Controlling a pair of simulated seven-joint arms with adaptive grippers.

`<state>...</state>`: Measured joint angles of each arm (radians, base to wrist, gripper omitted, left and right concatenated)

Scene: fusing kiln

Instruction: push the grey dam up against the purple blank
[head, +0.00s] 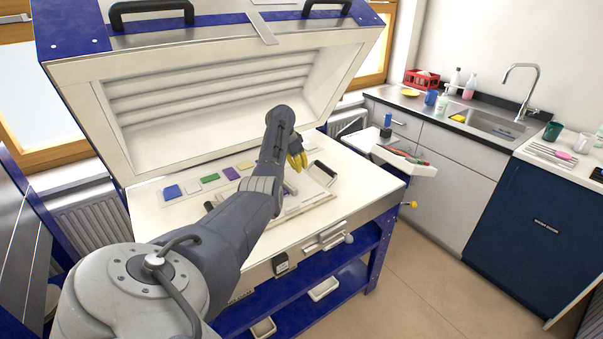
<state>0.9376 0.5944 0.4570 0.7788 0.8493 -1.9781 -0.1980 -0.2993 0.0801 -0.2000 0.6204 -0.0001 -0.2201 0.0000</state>
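The purple blank (232,173) lies on the kiln bed in a row of coloured blanks. My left gripper (298,161), with yellow fingers, hangs over the bed to the right of the purple blank and apart from it. The view does not show clearly whether its fingers are open or shut. A small grey bar (291,187), probably the grey dam, lies just below the gripper, partly hidden by my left arm. I cannot tell whether the gripper touches it. My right gripper is not in view.
Blue (172,191), green (210,178) and pale blanks lie left of the purple one. A dark-edged block (323,169) stands right of the gripper. The raised kiln lid (215,100) overhangs the back. A side tray (408,167) with tools stands at the right.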

